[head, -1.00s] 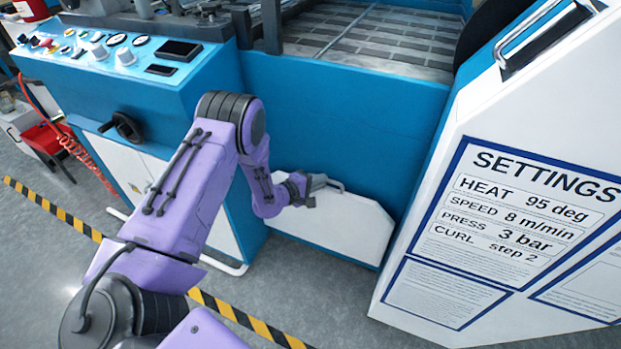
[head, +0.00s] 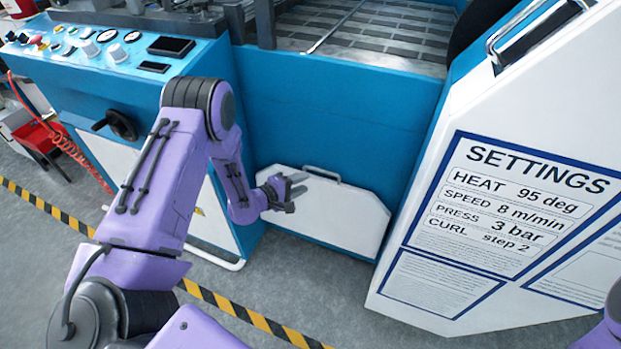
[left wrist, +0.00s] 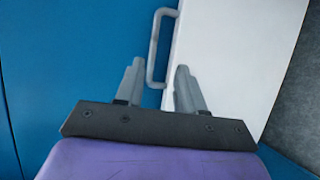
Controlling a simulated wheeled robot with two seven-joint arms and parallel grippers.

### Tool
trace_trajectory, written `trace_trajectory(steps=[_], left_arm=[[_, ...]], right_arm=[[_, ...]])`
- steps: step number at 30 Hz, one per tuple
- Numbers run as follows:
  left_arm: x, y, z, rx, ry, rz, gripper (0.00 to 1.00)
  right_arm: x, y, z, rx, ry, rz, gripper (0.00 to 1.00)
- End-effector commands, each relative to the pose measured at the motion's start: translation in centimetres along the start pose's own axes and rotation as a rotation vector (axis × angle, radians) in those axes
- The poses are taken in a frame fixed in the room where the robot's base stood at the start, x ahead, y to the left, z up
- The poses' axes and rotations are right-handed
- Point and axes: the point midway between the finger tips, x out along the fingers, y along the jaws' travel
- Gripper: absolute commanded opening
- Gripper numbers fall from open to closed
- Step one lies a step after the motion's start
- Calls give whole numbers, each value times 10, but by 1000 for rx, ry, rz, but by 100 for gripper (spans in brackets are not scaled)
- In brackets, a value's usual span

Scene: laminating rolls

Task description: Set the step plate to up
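The step plate (head: 335,215) is a white panel with cut upper corners, low on the machine's blue front. It looks upright, its face close to parallel with that front. Its grey bar handle (head: 322,174) is along the top edge. My left gripper (head: 297,186) is just left of the handle, fingers apart and empty. In the left wrist view, the fingers of my left gripper (left wrist: 158,82) are spread, with the handle (left wrist: 154,45) showing ahead and between them, apparently not gripped. The plate (left wrist: 235,60) fills the right of that view. My right gripper is not in view.
A white cabinet with a settings sign (head: 520,205) stands close on the right. A control panel with knobs (head: 110,45) and a handwheel (head: 120,125) are on the left. Yellow-black tape (head: 230,308) crosses the grey floor in front.

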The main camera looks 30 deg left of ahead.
Motion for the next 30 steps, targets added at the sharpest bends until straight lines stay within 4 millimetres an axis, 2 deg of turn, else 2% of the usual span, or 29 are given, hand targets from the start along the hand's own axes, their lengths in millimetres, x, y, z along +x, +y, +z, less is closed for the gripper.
trace_trajectory(steps=[3,9,25,28,30], left_arm=[[-27,1,0,-4,2,0,38],[-50,0,0,-1,1,0,38],[-51,0,0,5,-1,0,38],[-51,-2,-1,106,7,-10,38],[-56,-12,-11,258,85,-56,38]], right_arm=[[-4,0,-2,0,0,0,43],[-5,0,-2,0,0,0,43],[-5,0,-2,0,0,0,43],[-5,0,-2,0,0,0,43],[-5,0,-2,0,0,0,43]])
